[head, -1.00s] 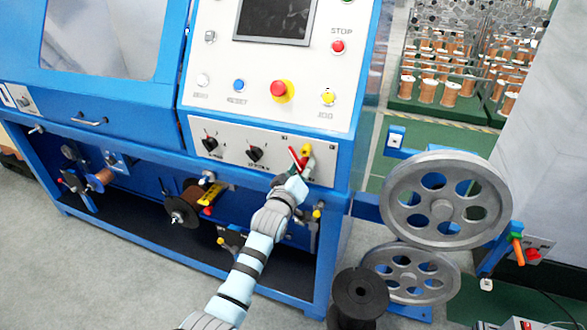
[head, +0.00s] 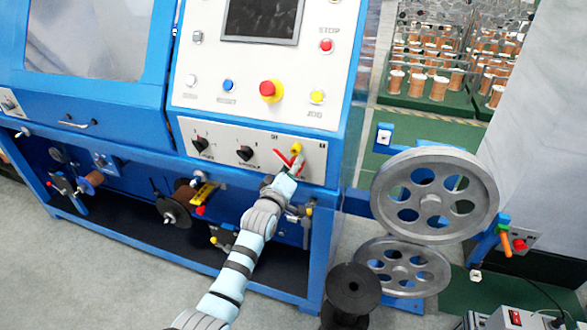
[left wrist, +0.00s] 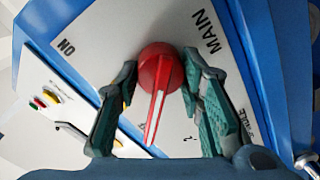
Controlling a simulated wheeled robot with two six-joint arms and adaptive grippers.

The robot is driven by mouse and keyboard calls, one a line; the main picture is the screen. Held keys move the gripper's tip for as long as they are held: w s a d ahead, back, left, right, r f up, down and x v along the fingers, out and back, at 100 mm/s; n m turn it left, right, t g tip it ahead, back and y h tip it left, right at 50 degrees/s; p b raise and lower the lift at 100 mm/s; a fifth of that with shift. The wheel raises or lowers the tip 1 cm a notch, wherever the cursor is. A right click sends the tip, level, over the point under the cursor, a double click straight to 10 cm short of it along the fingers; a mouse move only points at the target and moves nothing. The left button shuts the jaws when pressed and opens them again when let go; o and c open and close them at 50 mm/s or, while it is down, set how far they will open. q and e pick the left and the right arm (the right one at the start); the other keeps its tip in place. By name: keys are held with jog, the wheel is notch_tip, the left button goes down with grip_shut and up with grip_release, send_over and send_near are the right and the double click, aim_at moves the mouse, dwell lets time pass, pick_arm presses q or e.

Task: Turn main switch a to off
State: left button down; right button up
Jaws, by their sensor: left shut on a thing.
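The main switch is a red knob (left wrist: 158,66) with a long handle bearing a white stripe. In the left wrist view the handle points down the picture, towards my palm. The panel prints MAIN to its upper right and ON to its upper left. My left gripper (left wrist: 161,80) has one finger on each side of the knob and is shut on it. In the head view the gripper (head: 285,180) is at the lower right of the grey switch panel (head: 222,143) and partly hides the red switch (head: 282,159). My right gripper is not in view.
Two black rotary switches (head: 244,153) sit left on the same panel. Above are a red mushroom button (head: 270,91) on yellow and other buttons. A large grey pulley (head: 431,201) stands to the right, with a black spool (head: 352,291) below.

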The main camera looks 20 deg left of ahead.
pick_arm(q)
jog(key=c, duration=1.1)
grip_release()
jog(key=shift+s, duration=0.15)
jog(key=s, duration=1.1)
jog(key=shift+s+d+r, duration=0.1)
jog(key=shift+s+r, duration=0.25)
jog(key=shift+s, duration=0.05)
